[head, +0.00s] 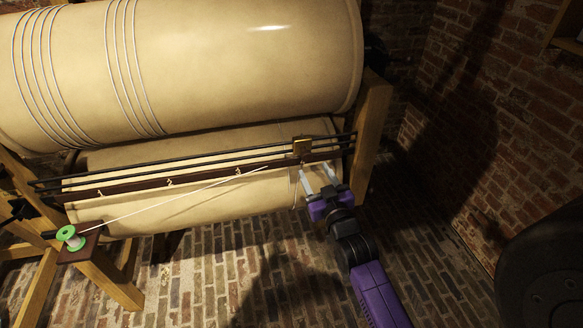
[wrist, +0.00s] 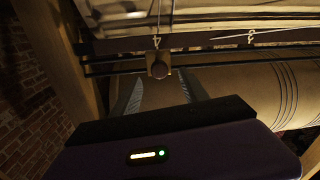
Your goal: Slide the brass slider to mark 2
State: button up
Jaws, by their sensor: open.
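The brass slider (head: 301,146) sits near the right end of two dark rails in front of the lower cream drum. In the wrist view the slider's round knob (wrist: 158,68) hangs by a white mark that looks like a 4 (wrist: 156,42). A mark like a 3 (wrist: 251,36) is to its right. In the head view, mark 2 (head: 170,181) appears left of the middle of the dark mark strip (head: 130,186). My gripper (head: 317,176) is open just below and right of the slider. In the wrist view its fingers flank the knob, with no clear contact.
A pale cord (head: 160,200) runs from the strip to a green spool (head: 71,238) at lower left. A large wire-wound drum (head: 200,60) is above. A wooden post (head: 370,130) stands right of the slider.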

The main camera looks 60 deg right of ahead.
aim_at(308, 158)
jog(key=shift+r+x, duration=0.2)
jog(key=shift+x, duration=3.75)
jog(key=shift+c, duration=0.4)
grip_shut()
